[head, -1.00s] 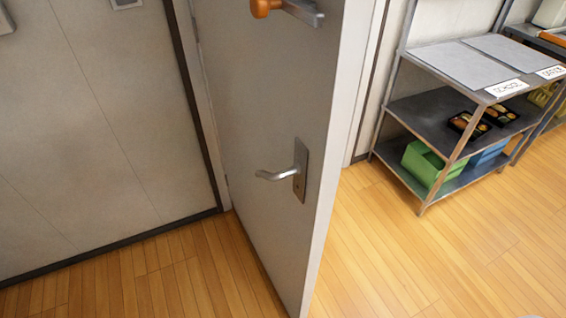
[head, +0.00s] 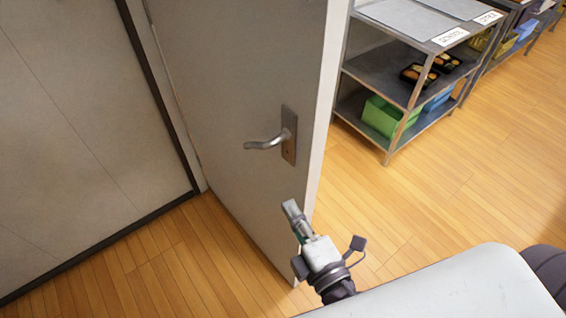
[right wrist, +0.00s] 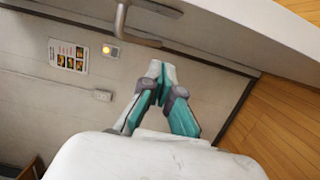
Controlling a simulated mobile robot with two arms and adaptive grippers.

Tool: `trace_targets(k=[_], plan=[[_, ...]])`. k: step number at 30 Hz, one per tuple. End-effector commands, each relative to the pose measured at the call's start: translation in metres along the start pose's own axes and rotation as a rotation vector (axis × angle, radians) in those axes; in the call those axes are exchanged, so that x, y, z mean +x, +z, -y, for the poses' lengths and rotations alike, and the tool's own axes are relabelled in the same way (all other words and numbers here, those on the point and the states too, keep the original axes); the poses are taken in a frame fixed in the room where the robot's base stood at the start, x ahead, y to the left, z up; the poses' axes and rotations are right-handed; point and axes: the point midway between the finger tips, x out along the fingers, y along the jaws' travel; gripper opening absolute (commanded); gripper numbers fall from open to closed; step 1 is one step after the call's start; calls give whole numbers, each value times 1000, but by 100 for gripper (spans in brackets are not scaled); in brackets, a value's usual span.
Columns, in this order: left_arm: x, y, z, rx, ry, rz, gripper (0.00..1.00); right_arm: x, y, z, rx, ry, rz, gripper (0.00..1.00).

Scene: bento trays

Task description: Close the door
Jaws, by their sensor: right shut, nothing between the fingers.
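The grey door (head: 235,75) stands open in the head view, its free edge toward the middle of the picture. Its silver lever handle (head: 268,142) is on the face toward the left. My right gripper (head: 293,208) is shut and empty, below and slightly right of the handle, in front of the door's lower part near its free edge. I cannot tell whether it touches the door. In the right wrist view the shut fingertips (right wrist: 160,68) point toward a wall, with the handle (right wrist: 138,25) and door (right wrist: 240,30) above them. My left gripper is not in view.
A metal shelf (head: 378,72) with bento trays (head: 419,74) and a green bin (head: 384,116) stands right of the door. Wooden floor (head: 450,190) is clear there. A pale wall (head: 70,120) is on the left. The wrist view shows a wall poster (right wrist: 68,57).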

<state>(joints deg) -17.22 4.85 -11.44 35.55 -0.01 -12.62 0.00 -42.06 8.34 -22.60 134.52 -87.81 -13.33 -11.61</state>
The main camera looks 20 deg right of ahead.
Motion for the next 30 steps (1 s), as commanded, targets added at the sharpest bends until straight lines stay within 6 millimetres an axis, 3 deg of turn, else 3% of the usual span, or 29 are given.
trace_targets(k=[5,16,21,30], plan=[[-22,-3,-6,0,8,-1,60,21,0,-8,-4,6,2,0],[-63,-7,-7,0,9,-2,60,100,0,-7,-1,4,1,0],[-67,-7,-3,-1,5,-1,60,105,25,-2,-3,1,1,0],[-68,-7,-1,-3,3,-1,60,108,40,-1,0,2,1,0]])
